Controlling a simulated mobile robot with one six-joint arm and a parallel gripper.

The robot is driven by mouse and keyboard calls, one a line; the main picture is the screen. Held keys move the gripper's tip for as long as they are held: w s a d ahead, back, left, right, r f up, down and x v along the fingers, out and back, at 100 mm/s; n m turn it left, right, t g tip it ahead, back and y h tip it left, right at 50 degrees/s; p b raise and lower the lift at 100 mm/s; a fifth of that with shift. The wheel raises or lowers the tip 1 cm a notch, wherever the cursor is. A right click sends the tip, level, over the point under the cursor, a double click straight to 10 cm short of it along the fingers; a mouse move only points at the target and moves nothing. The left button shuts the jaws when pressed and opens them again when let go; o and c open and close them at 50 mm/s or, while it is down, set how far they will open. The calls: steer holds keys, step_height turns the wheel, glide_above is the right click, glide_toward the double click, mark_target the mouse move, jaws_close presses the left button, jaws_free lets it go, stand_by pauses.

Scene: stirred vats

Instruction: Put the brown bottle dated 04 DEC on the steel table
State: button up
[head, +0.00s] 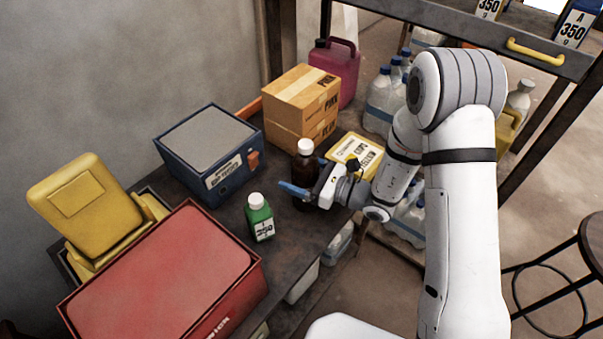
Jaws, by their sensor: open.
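A brown bottle (304,166) with a white cap stands upright on the dark bench top (308,236), by the cardboard boxes. No date is readable on it. My gripper (305,192) is at this bottle, low on its body, with a blue finger showing on the left. The gripper is open. It hides part of the bottle's lower body, and I cannot tell whether the fingers touch it. I cannot tell for sure which surface is the steel table.
A green bottle (259,217) stands left of my gripper. A blue box (210,147), stacked cartons (302,100), a yellow-white box (355,153) and a large red box (165,275) crowd the bench. A stool (590,245) is at right. Some bench front is bare.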

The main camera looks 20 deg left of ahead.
steer(key=shift+r, duration=0.1)
steer(key=d, duration=1.2)
steer(key=s+d+r+n+g+h, duration=0.6)
steer(key=s+d+r+n+h, duration=0.15)
steer(key=s+n, duration=0.3)
steer(key=d+r+n+t+h, duration=0.3)
steer(key=d+n+t+h, duration=0.1)
steer(key=d, duration=0.5)
steer(key=d+r+n+t+h, duration=0.3)
steer(key=d+h, duration=0.3)
steer(key=d, duration=0.3)
steer(key=shift+s+d+r+n+t+b, duration=0.15)
steer(key=shift+s+n+t+b, duration=0.2)
steer(key=shift+n+t+b, duration=0.1)
steer(key=shift+h, duration=0.25)
